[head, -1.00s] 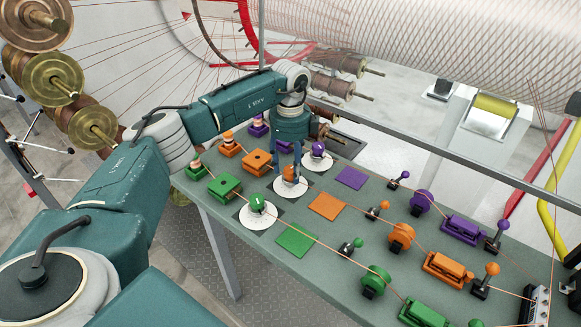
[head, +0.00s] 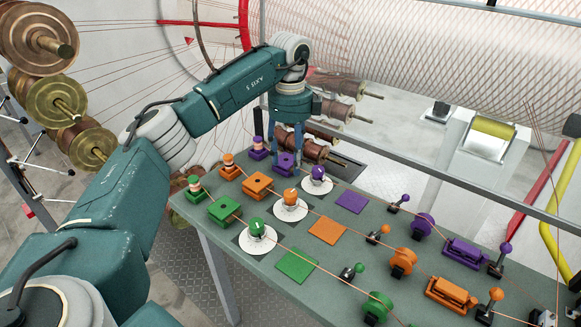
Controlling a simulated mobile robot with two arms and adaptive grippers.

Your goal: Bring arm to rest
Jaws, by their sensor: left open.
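My left gripper (head: 288,158) is open, fingers pointing down over the far left part of the green table (head: 250,277). In the picture its fingertips overlap the purple block (head: 287,169); I cannot tell whether they touch it. The orange knob (head: 291,197) stands on its white disc (head: 278,209) in front of the gripper, clear of the fingers. The purple knob (head: 318,171) and green knob (head: 257,226) stand on their own white discs. My right gripper is not in view.
Coloured threads cross the table past blocks, flat squares (head: 328,230), wheels (head: 404,262) and small levers (head: 398,203). A metal rail (head: 400,160) runs behind the table. Large brown spools (head: 57,98) hang at the left, and a large mesh drum (head: 400,55) is behind.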

